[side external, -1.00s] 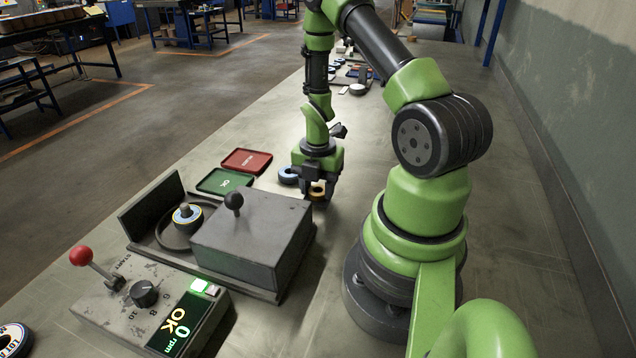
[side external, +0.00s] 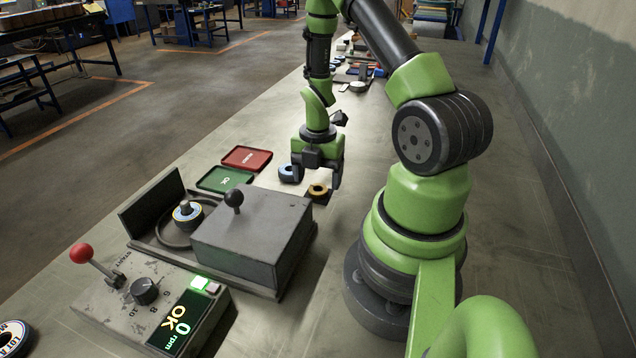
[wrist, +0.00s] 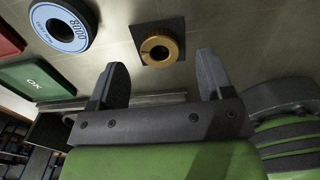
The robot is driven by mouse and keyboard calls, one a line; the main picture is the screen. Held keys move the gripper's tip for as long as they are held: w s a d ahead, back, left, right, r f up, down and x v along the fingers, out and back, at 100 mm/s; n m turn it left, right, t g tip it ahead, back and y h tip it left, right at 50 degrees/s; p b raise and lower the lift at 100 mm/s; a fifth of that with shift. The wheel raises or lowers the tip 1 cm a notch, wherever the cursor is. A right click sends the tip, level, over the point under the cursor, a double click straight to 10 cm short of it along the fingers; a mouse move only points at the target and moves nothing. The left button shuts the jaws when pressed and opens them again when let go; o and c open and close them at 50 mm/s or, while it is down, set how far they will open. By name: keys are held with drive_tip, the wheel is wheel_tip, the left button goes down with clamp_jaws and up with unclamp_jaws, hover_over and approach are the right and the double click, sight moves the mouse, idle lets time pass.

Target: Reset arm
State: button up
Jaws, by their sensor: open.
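My gripper (side external: 316,178) is open and empty, held above the bench with its fingers pointing down. In the wrist view my gripper (wrist: 165,85) shows its two fingers well apart with nothing between them. A brass ring (side external: 318,190) lies below the gripper, apart from it. In the wrist view the brass ring (wrist: 159,48) sits on a dark square plate (wrist: 176,28).
A green OK tray (side external: 225,179) and a red tray (side external: 247,158) lie to the left. A grey machine (side external: 250,240) holds a disc on a spindle (side external: 187,212). A control box (side external: 140,300) with a red-knobbed lever (side external: 81,253) reads 0 rpm OK. Another disc (side external: 12,338) lies front left.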

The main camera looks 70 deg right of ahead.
drive_tip(key=shift+r, duration=2.2)
